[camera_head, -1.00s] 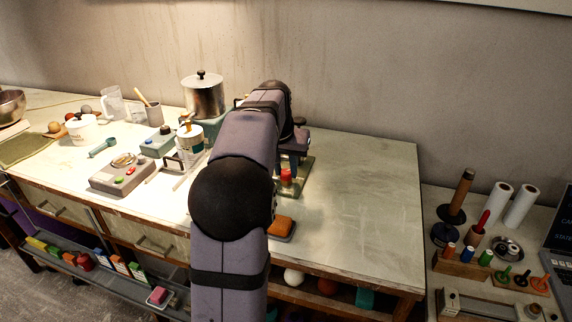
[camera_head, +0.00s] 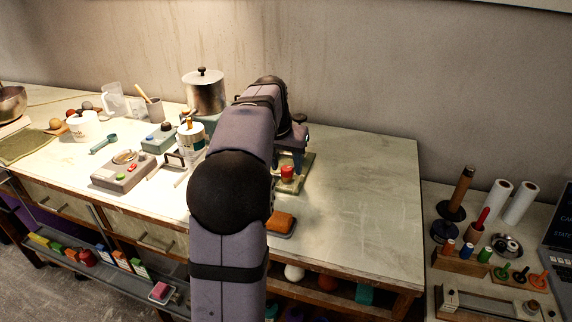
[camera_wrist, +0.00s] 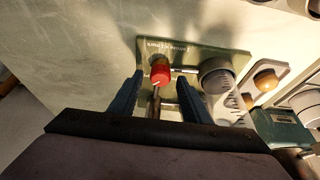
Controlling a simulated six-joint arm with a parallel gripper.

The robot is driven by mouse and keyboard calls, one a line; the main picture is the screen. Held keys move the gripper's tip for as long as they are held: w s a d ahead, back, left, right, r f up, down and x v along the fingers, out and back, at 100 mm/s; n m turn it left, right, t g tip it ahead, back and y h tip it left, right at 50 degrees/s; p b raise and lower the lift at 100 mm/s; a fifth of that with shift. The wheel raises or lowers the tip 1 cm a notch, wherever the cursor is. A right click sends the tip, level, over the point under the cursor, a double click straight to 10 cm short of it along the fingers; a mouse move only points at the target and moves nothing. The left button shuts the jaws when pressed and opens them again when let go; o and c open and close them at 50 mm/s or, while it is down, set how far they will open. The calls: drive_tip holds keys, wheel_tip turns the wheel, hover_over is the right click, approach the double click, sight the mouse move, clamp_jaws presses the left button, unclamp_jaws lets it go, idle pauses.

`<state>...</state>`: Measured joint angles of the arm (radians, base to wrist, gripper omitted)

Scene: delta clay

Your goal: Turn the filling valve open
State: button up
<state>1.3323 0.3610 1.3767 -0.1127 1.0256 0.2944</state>
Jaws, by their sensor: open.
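The valve shows in the wrist view as a red knob (camera_wrist: 160,75) with a pale mark, on a greenish base plate (camera_wrist: 212,58) with lettering along its edge. In the head view the red knob (camera_head: 288,172) stands on the plate (camera_head: 305,168), right of my arm. My gripper (camera_wrist: 160,88) is open and empty. Its two blue fingers lie on either side of the knob in the wrist view; I cannot tell whether they touch it. In the head view my arm hides part of the plate and the gripper shows only partly (camera_head: 290,163).
A grey round part (camera_wrist: 217,78) sits beside the knob on the plate. The table's right side is clear.

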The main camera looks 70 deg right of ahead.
drive_tip(key=v, duration=0.7)
idle(0.3)
